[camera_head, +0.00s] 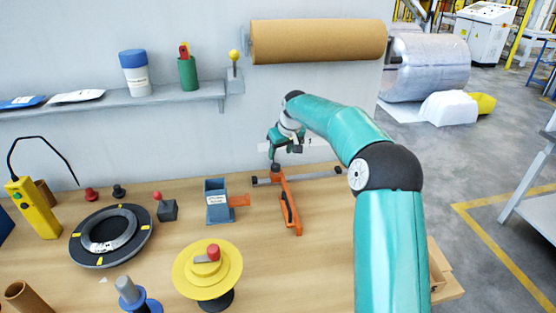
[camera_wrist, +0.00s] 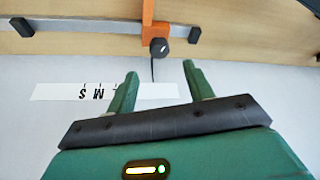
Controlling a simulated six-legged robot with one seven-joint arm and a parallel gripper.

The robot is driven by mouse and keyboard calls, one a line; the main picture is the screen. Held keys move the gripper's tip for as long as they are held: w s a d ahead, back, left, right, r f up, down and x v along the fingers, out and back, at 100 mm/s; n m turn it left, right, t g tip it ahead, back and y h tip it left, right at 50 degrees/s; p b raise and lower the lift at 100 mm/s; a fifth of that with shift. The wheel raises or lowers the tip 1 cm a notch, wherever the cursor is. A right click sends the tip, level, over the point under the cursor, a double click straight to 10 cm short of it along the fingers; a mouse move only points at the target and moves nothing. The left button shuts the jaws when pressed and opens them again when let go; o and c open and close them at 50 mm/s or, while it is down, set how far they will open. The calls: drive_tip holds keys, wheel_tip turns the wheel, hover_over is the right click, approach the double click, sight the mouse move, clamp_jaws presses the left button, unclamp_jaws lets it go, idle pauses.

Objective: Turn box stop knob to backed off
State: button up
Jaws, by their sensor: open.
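The box stop knob (camera_wrist: 159,47) is a small dark round knob with a pale mark on its face. It sits on an orange stop bracket (camera_wrist: 155,32) that crosses a grey rail (camera_wrist: 90,31). In the head view the knob (camera_head: 276,168) is at the back end of the orange stop arm (camera_head: 291,214). My gripper (camera_wrist: 160,70) is open and empty, its two green fingers apart. In the wrist view the knob lies just beyond the fingertips, between their lines, and no contact shows. In the head view my gripper (camera_head: 284,152) hangs close above the knob near the wall.
A white strip with letters (camera_wrist: 70,91) is on the wall. A blue-grey holder (camera_head: 217,203) stands left of the stop arm. A yellow round turntable (camera_head: 208,270) with a red knob is in front. A brown paper roll (camera_head: 318,41) hangs above. Bench right of the stop arm is bare.

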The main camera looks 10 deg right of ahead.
drive_tip(key=shift+v, duration=2.9)
drive_tip(key=s+a+r+h, duration=0.1)
drive_tip(key=s+r, duration=0.2)
drive_tip(key=s, duration=0.4)
drive_tip(key=s+a+r+m, duration=0.1)
drive_tip(key=s+a+r, duration=0.15)
drive_tip(key=s, duration=0.55)
drive_tip(key=s+r+h, duration=0.1)
drive_tip(key=s+r, duration=0.3)
drive_tip(key=s, duration=0.3)
drive_tip(key=s+f+m, duration=0.1)
drive_tip(key=s+f, duration=0.2)
drive_tip(key=s, duration=0.9)
drive_tip(key=s+d+f+m+t, duration=0.1)
drive_tip(key=s+f+m, duration=0.1)
drive_tip(key=s, duration=1)
drive_tip(key=shift+d+f, duration=0.3)
drive_tip(key=shift+f, duration=0.45)
